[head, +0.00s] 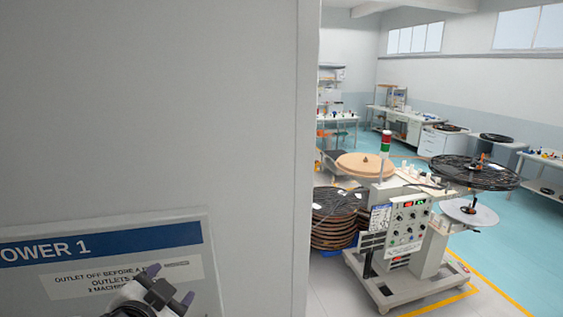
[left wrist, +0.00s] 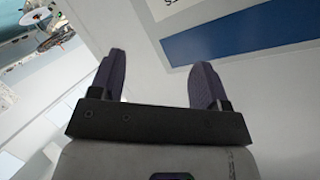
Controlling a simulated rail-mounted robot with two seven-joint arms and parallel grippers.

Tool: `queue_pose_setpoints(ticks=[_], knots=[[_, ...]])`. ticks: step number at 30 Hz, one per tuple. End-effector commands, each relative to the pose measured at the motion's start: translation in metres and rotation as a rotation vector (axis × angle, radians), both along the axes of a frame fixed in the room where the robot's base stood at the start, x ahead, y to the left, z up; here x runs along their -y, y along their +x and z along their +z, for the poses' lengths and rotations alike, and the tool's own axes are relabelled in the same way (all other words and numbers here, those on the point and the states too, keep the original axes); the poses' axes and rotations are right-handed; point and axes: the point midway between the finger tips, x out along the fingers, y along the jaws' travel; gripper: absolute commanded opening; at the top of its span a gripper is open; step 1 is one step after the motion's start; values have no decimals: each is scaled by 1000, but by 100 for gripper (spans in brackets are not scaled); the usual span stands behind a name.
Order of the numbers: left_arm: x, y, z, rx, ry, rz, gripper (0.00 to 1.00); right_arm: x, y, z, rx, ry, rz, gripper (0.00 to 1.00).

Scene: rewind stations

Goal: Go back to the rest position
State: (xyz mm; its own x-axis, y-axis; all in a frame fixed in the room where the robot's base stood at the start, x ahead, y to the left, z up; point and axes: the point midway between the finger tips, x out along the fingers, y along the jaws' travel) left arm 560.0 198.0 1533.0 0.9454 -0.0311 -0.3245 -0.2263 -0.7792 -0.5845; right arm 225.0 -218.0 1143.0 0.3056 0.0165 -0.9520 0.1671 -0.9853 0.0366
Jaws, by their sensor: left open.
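My left gripper (head: 170,285) is at the bottom of the head view, in front of a panel with a blue band reading "OWER 1" (head: 100,243). Its two dark purple fingers stand apart with nothing between them. In the left wrist view the same open gripper (left wrist: 157,80) points toward the pale wall, and the panel's blue band (left wrist: 240,45) shows beyond its right finger. I cannot tell how far the fingertips are from the panel. My right gripper is in neither view.
A large grey wall or cabinet face (head: 150,110) fills the left half of the head view, close by. To the right stands a rewind machine (head: 400,235) with reels, beside a stack of dark reels (head: 335,222). Blue-green floor (head: 535,240) lies open beyond yellow lines.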

Motion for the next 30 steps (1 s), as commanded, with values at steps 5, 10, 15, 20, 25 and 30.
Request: queue_pose_setpoints(ticks=[5, 10, 15, 20, 25, 30], knots=[[-4, -29, -37, -10, -99, 45, 70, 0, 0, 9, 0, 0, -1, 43], [-15, -66, -93, -96, -201, 120, 70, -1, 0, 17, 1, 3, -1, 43], [-24, -111, -159, -249, -285, 191, 70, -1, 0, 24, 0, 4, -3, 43], [-27, -164, -223, -436, -345, 258, 70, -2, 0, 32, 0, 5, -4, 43], [-27, -228, -285, -642, -372, 325, 70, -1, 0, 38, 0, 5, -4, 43], [-20, -286, -322, -801, -377, 360, 70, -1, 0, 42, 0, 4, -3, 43]])
